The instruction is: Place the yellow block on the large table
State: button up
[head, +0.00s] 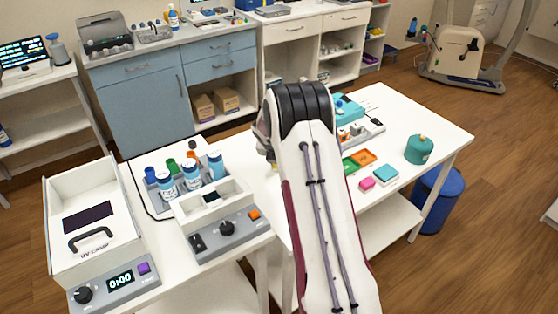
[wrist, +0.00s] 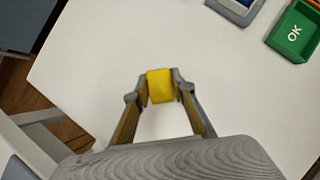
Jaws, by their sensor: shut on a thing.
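My gripper (wrist: 161,88) is shut on the yellow block (wrist: 160,85) in the wrist view, with one finger on each side of it. The block is over the white top of the large table (wrist: 90,60). I cannot tell whether its underside touches the surface. In the head view the table (head: 425,115) is at the right of centre. My arm hides most of my gripper there, at the table's left part. Only a small yellow patch shows below it, and I cannot tell if that is the block.
A green "OK" tray (wrist: 296,32) is at the upper right in the wrist view. In the head view, a pink block (head: 367,184), a teal block (head: 386,174) and a teal jar (head: 419,150) stand on the table. A bottle rack (head: 150,178) is to the left.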

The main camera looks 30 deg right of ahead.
jog(key=shift+f, duration=0.15)
jog(key=o, duration=1)
jog(key=shift+r, duration=0.2)
jog(key=shift+s+a+r, duration=0.1)
jog(key=shift+a+r, duration=0.05)
jog(key=shift+r, duration=0.25)
jog(key=v, duration=1.1)
jog(key=shift+s, duration=0.1)
